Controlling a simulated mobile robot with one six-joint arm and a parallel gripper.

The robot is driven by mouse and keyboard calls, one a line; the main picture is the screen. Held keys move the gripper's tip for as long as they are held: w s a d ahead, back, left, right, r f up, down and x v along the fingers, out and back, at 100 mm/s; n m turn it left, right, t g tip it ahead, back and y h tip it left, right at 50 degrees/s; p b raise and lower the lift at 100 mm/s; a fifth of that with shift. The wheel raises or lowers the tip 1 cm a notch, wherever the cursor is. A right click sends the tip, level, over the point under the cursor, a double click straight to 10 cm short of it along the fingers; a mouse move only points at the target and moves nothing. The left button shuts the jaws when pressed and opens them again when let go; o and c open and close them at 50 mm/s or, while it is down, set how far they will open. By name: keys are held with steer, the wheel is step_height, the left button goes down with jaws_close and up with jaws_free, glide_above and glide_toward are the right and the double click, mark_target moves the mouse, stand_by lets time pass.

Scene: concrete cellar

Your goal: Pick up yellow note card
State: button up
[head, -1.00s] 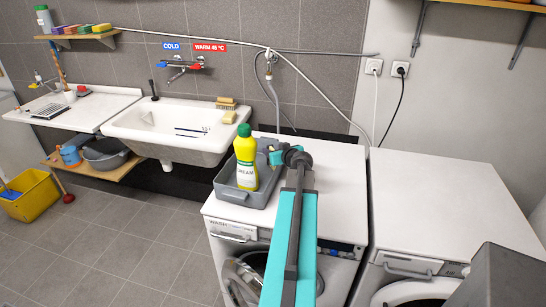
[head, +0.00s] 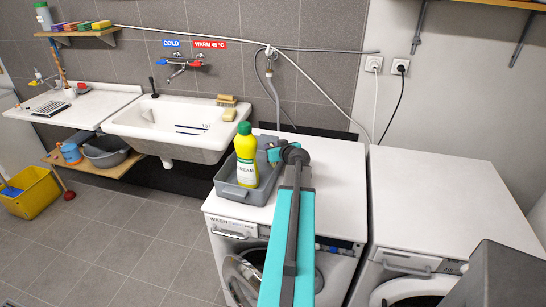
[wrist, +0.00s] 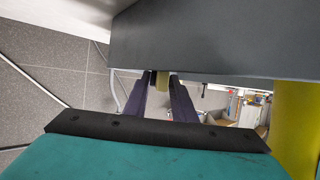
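I cannot make out a yellow note card for certain in either view. My gripper (head: 268,145) is at the back of the white washing machine top (head: 335,190), by the far right side of a grey tray (head: 229,188). In the wrist view its two dark fingers (wrist: 163,76) stand apart with a gap between them. A small yellowish patch (wrist: 162,80) shows between the fingertips; I cannot tell what it is or whether it is touched. A grey surface above hides part of the tips.
A yellow bottle with a green cap (head: 246,158) stands in the tray, close to my gripper. A second white machine (head: 440,205) stands to the right. Both machine tops have free room.

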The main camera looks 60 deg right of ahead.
jaws_close()
steer(key=shift+r, duration=0.15)
steer(key=shift+r+b, duration=1.2)
steer(key=shift+r, duration=3.7)
steer(key=shift+s, duration=0.15)
